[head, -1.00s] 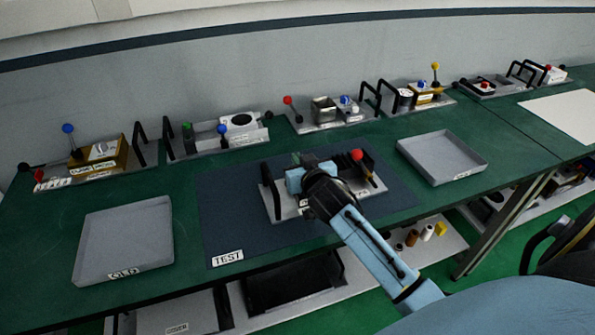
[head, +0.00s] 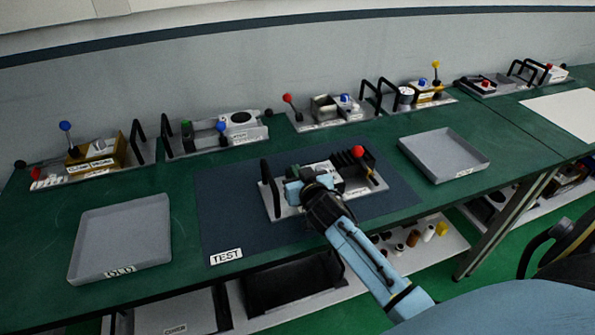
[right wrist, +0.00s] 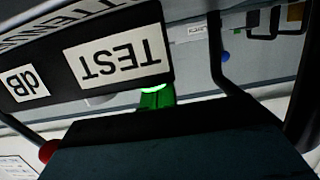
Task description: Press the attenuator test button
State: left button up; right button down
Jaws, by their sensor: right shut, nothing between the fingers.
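The attenuator unit (head: 285,212) is a light plate with black handles and a red-knobbed lever (head: 358,152), on the dark mat in the head view. My right gripper (head: 292,187) is shut and empty over its left part and hides some of it. In the right wrist view, upside down, a dark panel carries a white TEST label (right wrist: 114,57) and a dB label (right wrist: 25,84). A green button (right wrist: 157,98) with a bright rim is beside the TEST label. A dark block, seemingly my gripper, covers the lower middle near the button; I cannot tell whether they touch. My left gripper is out of view.
The mat (head: 228,225) is marked TEST. A grey tray (head: 122,262) marked OLD lies to its left, and another grey tray (head: 445,155) to its right. Several other units with levers and handles line the table's back by the wall.

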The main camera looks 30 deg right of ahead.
jog(key=shift+s+a+f, duration=0.1)
jog(key=shift+s+f, duration=0.15)
jog(key=shift+f, duration=0.5)
notch_tip(320, 180, up, 6)
jog(key=p, duration=0.5)
jog(key=shift+w+f, duration=0.15)
jog(key=v, duration=0.9)
jog(key=shift+s+b, duration=0.3)
jog(key=shift+s, duration=0.1)
jog(key=shift+a, duration=0.1)
